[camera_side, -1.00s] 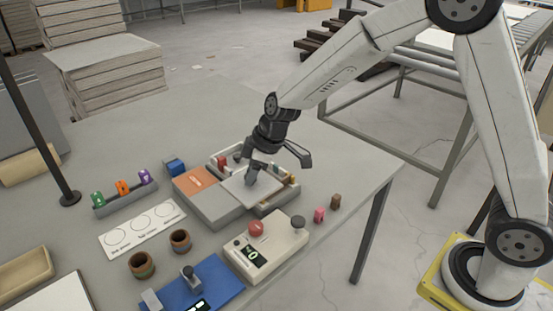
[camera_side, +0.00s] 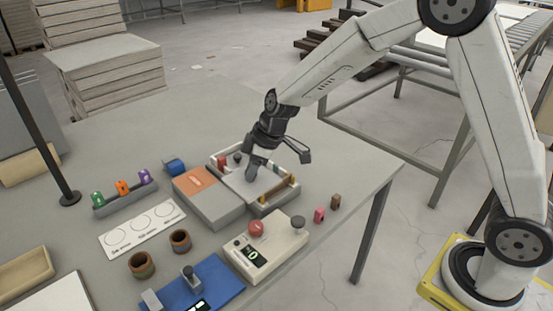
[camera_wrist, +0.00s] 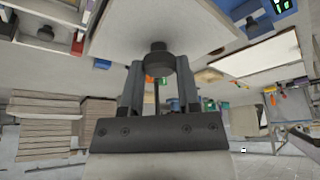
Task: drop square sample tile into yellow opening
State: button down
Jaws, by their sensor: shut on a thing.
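My gripper (camera_side: 252,174) is shut on the dark round knob (camera_wrist: 158,58) of a pale flat plate (camera_wrist: 165,20). In the side view the plate (camera_side: 265,184) is at the grey compartment tray (camera_side: 275,206) and covers much of it. Whether the plate rests on the tray or hangs just above it I cannot tell. A square sample tile is not clearly distinguishable. No yellow opening is clearly seen.
A grey box with an orange top panel (camera_side: 193,182) stands left of the tray. A cream control box (camera_side: 265,246) with a red button is in front. A rack with coloured tags (camera_side: 124,193), a white card (camera_side: 142,228) and two brown cups (camera_side: 180,241) are at left.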

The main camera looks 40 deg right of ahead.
jog(key=w+d+f, duration=0.3)
jog(key=w+d, duration=0.6)
jog(key=d, duration=0.2)
jog(key=shift+w+d, duration=0.2)
jog(key=shift+w, duration=0.15)
jog(key=shift+f, duration=0.15)
jog(key=shift+f, duration=2.65)
jog(key=shift+f, duration=2.2)
jog(key=shift+c, duration=1.2)
grip_release()
